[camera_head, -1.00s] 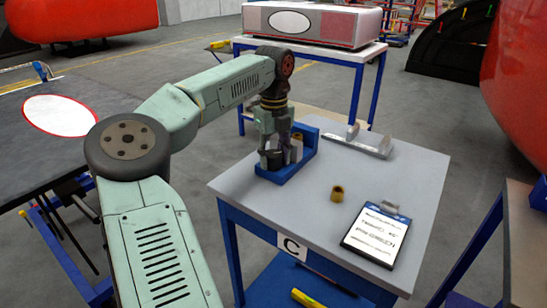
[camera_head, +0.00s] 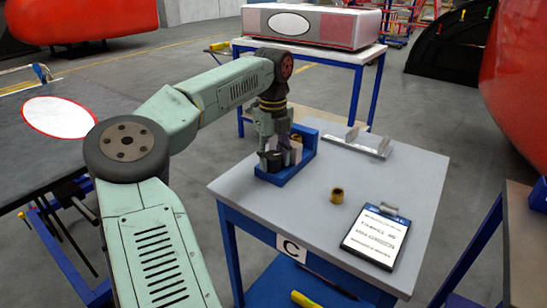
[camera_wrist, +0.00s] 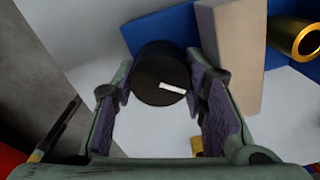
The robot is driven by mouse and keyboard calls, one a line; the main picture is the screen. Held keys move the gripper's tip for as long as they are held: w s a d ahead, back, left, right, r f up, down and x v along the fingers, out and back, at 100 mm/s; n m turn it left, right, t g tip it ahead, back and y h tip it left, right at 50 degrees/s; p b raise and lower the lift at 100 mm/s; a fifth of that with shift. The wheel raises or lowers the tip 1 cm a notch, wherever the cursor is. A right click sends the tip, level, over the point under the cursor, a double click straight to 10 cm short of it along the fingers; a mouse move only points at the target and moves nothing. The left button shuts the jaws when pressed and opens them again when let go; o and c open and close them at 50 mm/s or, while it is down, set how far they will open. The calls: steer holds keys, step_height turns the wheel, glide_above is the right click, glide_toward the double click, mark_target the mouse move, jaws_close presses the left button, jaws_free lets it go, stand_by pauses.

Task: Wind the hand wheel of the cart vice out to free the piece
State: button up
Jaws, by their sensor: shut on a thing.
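The cart vice (camera_head: 307,157) is blue and stands at the back left of the cart's grey top. Its hand wheel (camera_wrist: 160,75) is a dark round knob with a white mark on its face. My gripper (camera_wrist: 160,95) has a finger on each side of the wheel and is shut on it. In the head view my gripper (camera_head: 270,150) points down at the vice and partly hides it. A beige block (camera_wrist: 230,60) stands beside the wheel. Beyond it is a brass, hollow round piece (camera_wrist: 300,40) against the blue vice; the jaw contact is not clear.
A loose brass ring (camera_head: 337,195) and a clipboard (camera_head: 377,236) lie on the cart top (camera_head: 250,206). A metal bracket (camera_head: 358,143) lies at the back. Another table (camera_head: 318,53) stands behind, and a dark tabletop (camera_head: 20,140) is at the left.

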steer(key=shift+w+a+r, duration=0.2)
steer(key=shift+w, duration=0.1)
